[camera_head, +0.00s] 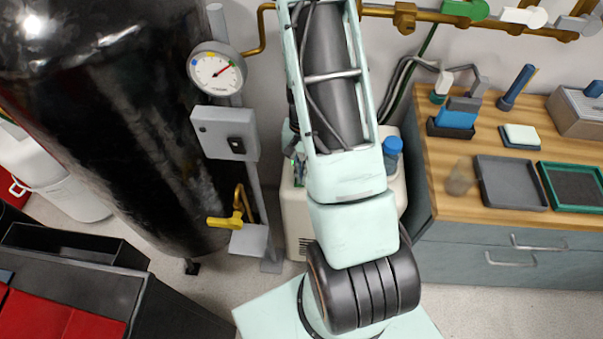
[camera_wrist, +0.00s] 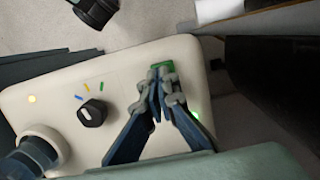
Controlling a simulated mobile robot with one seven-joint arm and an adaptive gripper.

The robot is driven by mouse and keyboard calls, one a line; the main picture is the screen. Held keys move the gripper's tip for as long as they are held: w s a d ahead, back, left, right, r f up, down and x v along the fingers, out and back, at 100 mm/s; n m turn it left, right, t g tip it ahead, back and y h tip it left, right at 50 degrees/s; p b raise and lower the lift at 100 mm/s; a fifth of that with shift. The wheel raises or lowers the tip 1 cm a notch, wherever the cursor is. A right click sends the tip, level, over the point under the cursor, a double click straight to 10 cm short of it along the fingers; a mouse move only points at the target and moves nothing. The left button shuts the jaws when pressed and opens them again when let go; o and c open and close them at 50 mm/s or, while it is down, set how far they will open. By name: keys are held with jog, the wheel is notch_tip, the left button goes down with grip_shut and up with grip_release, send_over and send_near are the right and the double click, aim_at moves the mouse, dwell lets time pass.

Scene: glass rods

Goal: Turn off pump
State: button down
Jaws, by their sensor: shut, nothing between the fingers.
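The pump is a cream box (camera_head: 297,215) on the floor in the head view, partly hidden behind my arm. Its cream top panel (camera_wrist: 120,70) fills much of the wrist view. On the panel are a black knob (camera_wrist: 92,113) with coloured marks, a green switch (camera_wrist: 155,72), a lit green lamp (camera_wrist: 195,114) and a yellowish lamp (camera_wrist: 31,99). My gripper (camera_wrist: 165,88) is shut and empty, its fingertips over the green switch and partly covering it. I cannot tell whether they touch it. The head view does not show the fingertips clearly.
A blue fitting (camera_wrist: 35,155) stands on the panel's left. In the head view, a black tank (camera_head: 110,120), a gauge (camera_head: 216,69) and a yellow-handled valve (camera_head: 225,222) stand left of the pump. A wooden-topped bench (camera_head: 450,215) with trays stands at the right.

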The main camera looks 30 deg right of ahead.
jog(key=shift+s+a+f+b, duration=0.15)
jog(key=shift+s+f+b, duration=0.05)
jog(key=shift+f+b, duration=0.25)
jog(key=shift+w, duration=0.1)
jog(key=shift+w+d+r, duration=0.15)
jog(key=shift+w+d, duration=0.35)
jog(key=shift+w, duration=0.15)
jog(key=shift+r, duration=0.15)
jog(key=shift+r+p, duration=0.35)
jog(key=shift+p, duration=0.1)
notch_tip(320, 180, up, 13)
jog(key=w+d+p, duration=0.1)
jog(key=p, duration=0.1)
jog(key=shift+w, duration=0.35)
